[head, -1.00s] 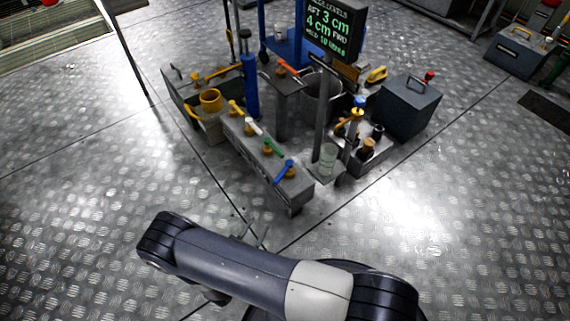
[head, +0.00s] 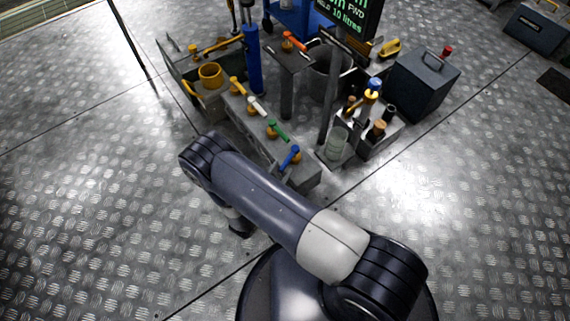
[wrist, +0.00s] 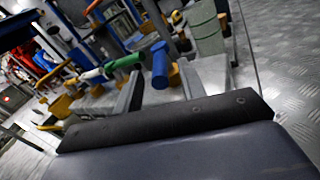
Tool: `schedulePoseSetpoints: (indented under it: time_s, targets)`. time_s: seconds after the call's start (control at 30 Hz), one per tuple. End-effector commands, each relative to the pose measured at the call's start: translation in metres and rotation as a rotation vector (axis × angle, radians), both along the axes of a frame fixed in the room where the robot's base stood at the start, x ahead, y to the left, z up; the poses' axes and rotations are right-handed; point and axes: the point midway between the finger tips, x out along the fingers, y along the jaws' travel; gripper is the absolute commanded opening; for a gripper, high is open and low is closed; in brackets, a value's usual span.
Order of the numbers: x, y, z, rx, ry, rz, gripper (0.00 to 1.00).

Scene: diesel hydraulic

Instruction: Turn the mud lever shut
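A grey manifold box (head: 305,178) carries a row of levers on brass-coloured valves: yellow (head: 237,86), white (head: 257,106), green (head: 278,132) and blue (head: 290,156). No label shows which is the mud lever. In the wrist view the blue lever (wrist: 160,65) is closest, with the green lever (wrist: 124,61) and white lever (wrist: 95,75) to its left. My gripper (wrist: 160,82) shows two grey fingers apart, with nothing between them that I can see held.
An orange lever (head: 294,42) tops a post behind the row. The floor left of the manifold is clear.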

Motion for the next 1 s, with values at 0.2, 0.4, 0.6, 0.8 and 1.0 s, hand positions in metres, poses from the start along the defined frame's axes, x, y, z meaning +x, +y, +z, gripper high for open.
schedulePoseSetpoints:
  time_s: [0.2,0.4,0.6,0.8,1.0]
  targets:
    - [0.021,-0.014,-0.001,0.0,0.0,-0.002,0.39]
    - [0.027,-0.018,0.0,0.0,0.0,0.0,0.39]
    - [0.027,-0.018,0.0,0.0,0.0,0.0,0.39]
    - [0.027,-0.018,0.0,0.0,0.0,0.0,0.25]
    - [0.027,-0.018,0.0,0.0,0.0,0.0,0.08]
